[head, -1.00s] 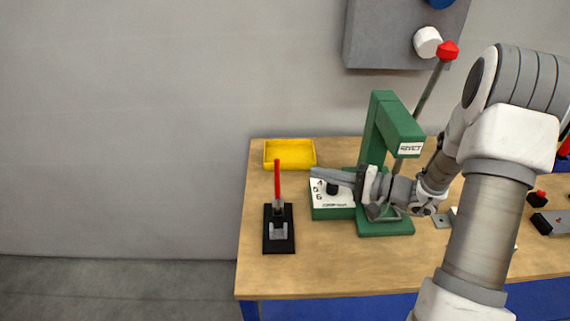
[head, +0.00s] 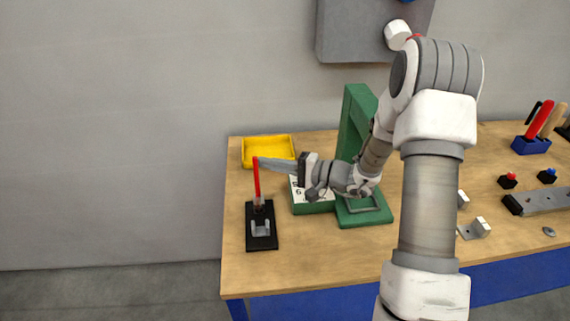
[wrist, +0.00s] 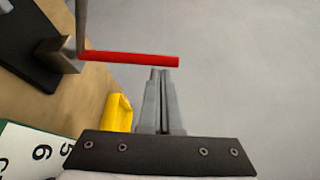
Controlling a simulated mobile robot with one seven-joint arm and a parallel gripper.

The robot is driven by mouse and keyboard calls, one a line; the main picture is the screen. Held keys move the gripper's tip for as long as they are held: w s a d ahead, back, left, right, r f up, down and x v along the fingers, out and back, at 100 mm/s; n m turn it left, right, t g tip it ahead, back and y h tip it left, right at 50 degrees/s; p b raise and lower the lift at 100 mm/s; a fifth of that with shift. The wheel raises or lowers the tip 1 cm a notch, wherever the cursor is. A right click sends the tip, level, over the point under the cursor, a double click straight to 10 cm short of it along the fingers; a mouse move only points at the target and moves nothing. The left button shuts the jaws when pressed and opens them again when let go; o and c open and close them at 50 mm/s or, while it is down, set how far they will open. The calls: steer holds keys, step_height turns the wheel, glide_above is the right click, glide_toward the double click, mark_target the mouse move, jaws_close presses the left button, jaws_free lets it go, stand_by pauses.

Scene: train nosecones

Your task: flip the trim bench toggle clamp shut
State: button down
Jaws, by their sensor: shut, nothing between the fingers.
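The toggle clamp (head: 261,230) stands at the left end of the bench on a black base, with its red handle (head: 256,178) upright. In the wrist view the red handle (wrist: 130,60) lies across the picture just beyond the fingertips. My gripper (head: 262,163) is shut and empty, pointing left, its tips at the upper part of the handle. In the wrist view the shut fingers (wrist: 160,75) end close to the handle; I cannot tell whether they touch it.
A yellow tray (head: 268,148) sits behind the clamp. A green press (head: 357,120) with a numbered white panel stands to its right, under my arm. Metal brackets (head: 475,229) and a blue tool holder (head: 531,146) are farther right. The bench front left is clear.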

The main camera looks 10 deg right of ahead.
steer(key=shift+x, duration=0.85)
steer(key=shift+s+f+b, duration=0.2)
steer(key=shift+b, duration=0.6)
steer(key=s+f+n+y+b, duration=0.1)
steer(key=s+n+y+b, duration=0.2)
steer(key=b, duration=1.9)
steer(key=shift+s+n+t, duration=0.4)
steer(key=shift+s+n, duration=1.5)
steer(key=shift+s, duration=0.6)
steer(key=shift+s+a+f, duration=0.15)
steer(key=shift+a+f, duration=0.05)
steer(key=shift+f, duration=0.1)
